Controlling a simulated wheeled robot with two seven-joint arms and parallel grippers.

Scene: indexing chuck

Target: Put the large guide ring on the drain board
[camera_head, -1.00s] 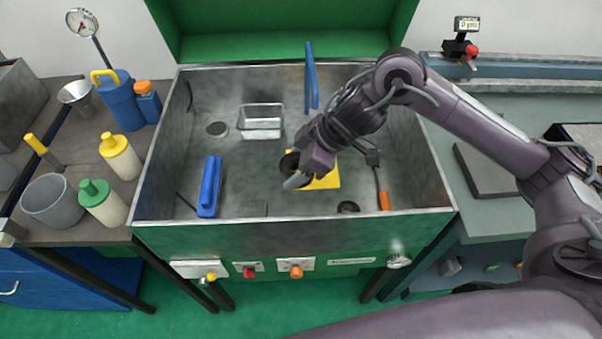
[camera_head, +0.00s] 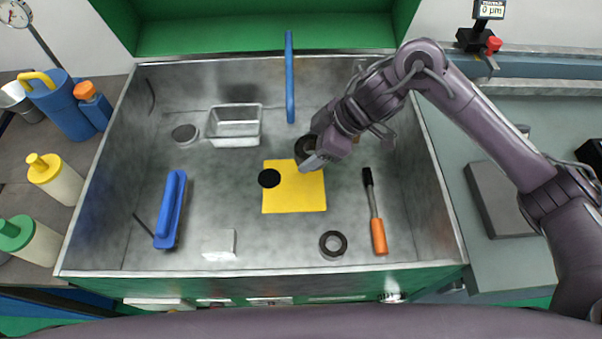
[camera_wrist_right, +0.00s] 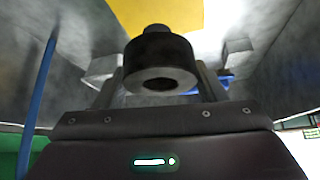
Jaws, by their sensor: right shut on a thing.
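My right gripper (camera_head: 314,160) is shut on a thick black ring (camera_head: 305,147), which appears to be the large guide ring. The ring is above the basin near the top edge of the yellow cloth, and the gripper partly hides it. In the right wrist view the ring (camera_wrist_right: 160,66) sits between the two fingers, its hole facing the camera. A smaller black ring (camera_head: 333,244) lies on the basin floor. A flat dark grey board (camera_head: 497,200) lies on the right bench; I cannot tell for sure that it is the drain board. My left gripper is out of view.
A blue upright bar (camera_head: 289,80) stands at the back. The basin's right wall (camera_head: 440,190) separates it from the bench.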

